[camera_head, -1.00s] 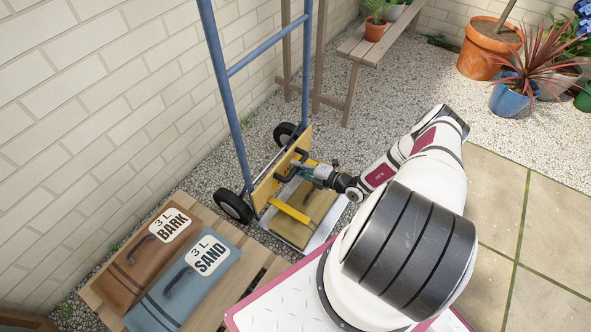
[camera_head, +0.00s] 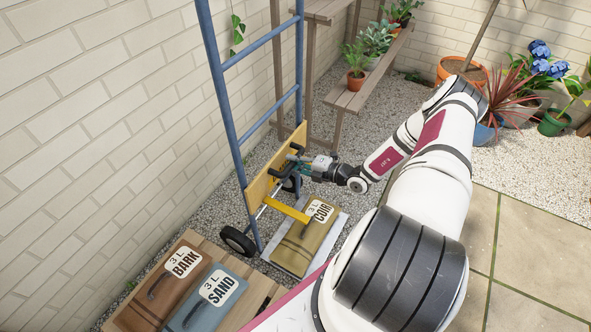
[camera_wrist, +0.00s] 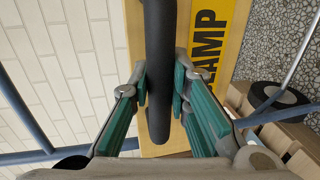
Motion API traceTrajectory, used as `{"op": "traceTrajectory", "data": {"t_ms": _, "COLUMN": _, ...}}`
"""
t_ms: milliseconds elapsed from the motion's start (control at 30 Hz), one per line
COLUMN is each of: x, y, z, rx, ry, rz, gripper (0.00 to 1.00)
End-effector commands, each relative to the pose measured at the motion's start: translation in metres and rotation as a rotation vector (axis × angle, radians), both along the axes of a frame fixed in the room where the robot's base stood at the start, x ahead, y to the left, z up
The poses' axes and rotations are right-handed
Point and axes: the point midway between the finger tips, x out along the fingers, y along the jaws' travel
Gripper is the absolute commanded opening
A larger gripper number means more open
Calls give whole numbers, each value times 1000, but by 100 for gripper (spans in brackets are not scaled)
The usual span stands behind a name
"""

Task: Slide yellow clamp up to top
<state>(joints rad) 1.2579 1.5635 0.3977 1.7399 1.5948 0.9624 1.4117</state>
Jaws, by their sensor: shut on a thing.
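The yellow clamp (camera_head: 287,209) sits low on the blue hand truck (camera_head: 228,120). Its yellow arm reaches out above a tan COIR bag (camera_head: 304,240), and its wooden board (camera_head: 262,185) spans the frame. My gripper (camera_head: 304,168) is at the board's front in the head view. In the wrist view, my gripper (camera_wrist: 160,90) has its teal-padded fingers shut on a black bar handle (camera_wrist: 160,60) in front of the board. Much of the truck's upper frame is outside the head view.
A brick wall (camera_head: 90,110) runs close behind the truck. BARK (camera_head: 165,285) and SAND (camera_head: 205,298) bags lie on a wooden pallet at lower left. A plant bench (camera_head: 365,85) stands behind the truck. Paving (camera_head: 520,250) at right is clear.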

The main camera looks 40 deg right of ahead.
Motion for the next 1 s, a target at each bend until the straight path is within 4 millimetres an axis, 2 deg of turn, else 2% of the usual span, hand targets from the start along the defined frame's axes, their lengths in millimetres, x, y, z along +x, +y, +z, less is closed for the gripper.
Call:
{"op": "traceTrajectory", "data": {"t_ms": 33, "x": -1, "y": -1, "z": 24, "rx": -2, "ry": -7, "rz": 0, "gripper": 0}}
{"op": "traceTrajectory", "data": {"t_ms": 100, "x": -1, "y": -1, "z": 42, "rx": 0, "ry": -8, "rz": 0, "gripper": 0}}
{"op": "traceTrajectory", "data": {"t_ms": 300, "x": 0, "y": -1, "z": 84, "rx": 0, "ry": -7, "rz": 1, "gripper": 0}}
{"op": "traceTrajectory", "data": {"t_ms": 400, "x": 0, "y": -1, "z": 99, "rx": -1, "ry": -7, "rz": 0, "gripper": 0}}
{"op": "traceTrajectory", "data": {"t_ms": 633, "x": 1, "y": -1, "z": 117, "rx": -1, "ry": -7, "rz": -1, "gripper": 0}}
{"op": "traceTrajectory", "data": {"t_ms": 1000, "x": 2, "y": -1, "z": 121, "rx": 1, "ry": -11, "rz": -1, "gripper": 0}}
